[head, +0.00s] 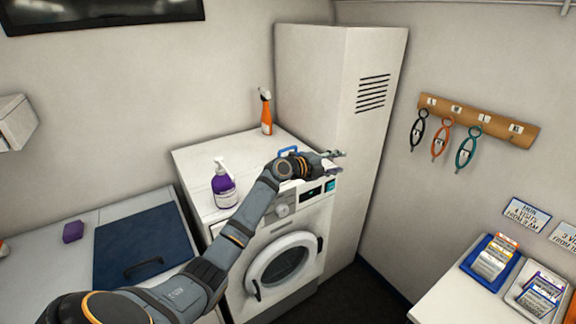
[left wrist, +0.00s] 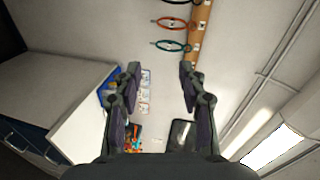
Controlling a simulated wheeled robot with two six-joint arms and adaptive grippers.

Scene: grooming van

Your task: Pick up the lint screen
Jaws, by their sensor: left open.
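A blue handle (head: 288,150) shows at the top of the white front-loading machine (head: 245,150), near its front right edge. It appears to be the lint screen's handle; the rest is hidden behind my left wrist. My left gripper (head: 338,157) is just right of the handle, above the machine's control panel, pointing right and apart from the handle. In the left wrist view my left gripper (left wrist: 160,85) is open, with nothing between its fingers. The lint screen does not show in that view. My right gripper is not in view.
An orange spray bottle (head: 266,112) and a purple pump bottle (head: 223,185) stand on the machine. A tall white cabinet (head: 318,90) stands close to my left gripper. Loops hang from a wooden rack (head: 480,120) on the right wall. Bins of packets stand on a counter (head: 450,296) at lower right.

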